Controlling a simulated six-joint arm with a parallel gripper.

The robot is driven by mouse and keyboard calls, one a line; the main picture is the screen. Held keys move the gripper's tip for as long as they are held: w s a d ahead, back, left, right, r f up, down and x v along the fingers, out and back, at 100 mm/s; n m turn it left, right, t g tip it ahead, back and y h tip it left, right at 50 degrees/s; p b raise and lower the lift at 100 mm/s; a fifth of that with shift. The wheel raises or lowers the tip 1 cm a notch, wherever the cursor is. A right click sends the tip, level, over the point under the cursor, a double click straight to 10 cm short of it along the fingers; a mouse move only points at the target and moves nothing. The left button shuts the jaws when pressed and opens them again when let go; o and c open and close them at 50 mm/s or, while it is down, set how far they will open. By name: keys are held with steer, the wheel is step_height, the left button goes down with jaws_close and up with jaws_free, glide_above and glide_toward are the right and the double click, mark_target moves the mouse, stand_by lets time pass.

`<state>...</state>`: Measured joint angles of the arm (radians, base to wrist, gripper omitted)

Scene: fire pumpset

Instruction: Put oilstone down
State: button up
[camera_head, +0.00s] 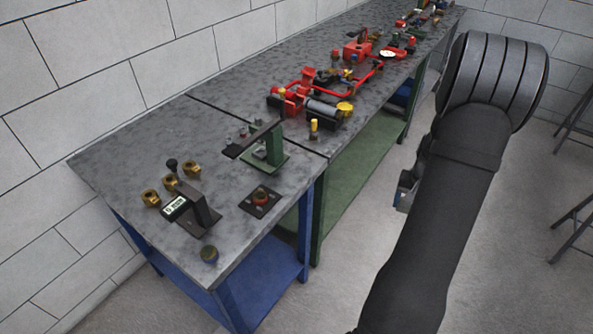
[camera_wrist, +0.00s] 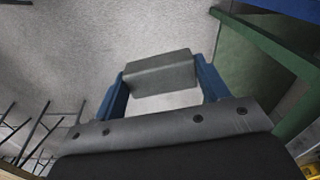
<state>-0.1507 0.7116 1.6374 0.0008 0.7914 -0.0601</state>
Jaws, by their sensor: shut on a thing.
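The oilstone (camera_wrist: 160,73) is a plain grey block in the wrist view. My gripper (camera_wrist: 161,85) is shut on it, with one blue finger at each side of the block. Bare grey floor shows behind the block, so it is held in the air. In the head view my dark arm stands right of the benches, and only a small part of my gripper (camera_head: 403,190) shows past its left edge. The oilstone cannot be made out in the head view.
The near grey bench top (camera_head: 120,155) carries brass fittings (camera_head: 171,182), a black device with a label (camera_head: 192,209), a green stand (camera_head: 267,155) and a small square plate (camera_head: 261,199). A red pump assembly (camera_head: 300,92) lies on the farther bench. The near bench's back left is clear.

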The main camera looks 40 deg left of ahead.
steer(key=s+a+r+n, duration=0.2)
steer(key=a+r+n, duration=0.1)
steer(key=a+r, duration=0.65)
steer(key=s+a+r+n, duration=0.1)
steer(key=a+r+n, duration=0.35)
steer(key=a, duration=0.75)
glide_above(305, 166)
steer(key=shift+m, duration=0.45)
step_height(305, 166, down, 5)
steer(key=shift+d+f, duration=0.1)
steer(key=shift+f, duration=2.05)
steer(key=shift+f, duration=0.15)
steer(key=o, duration=0.9)
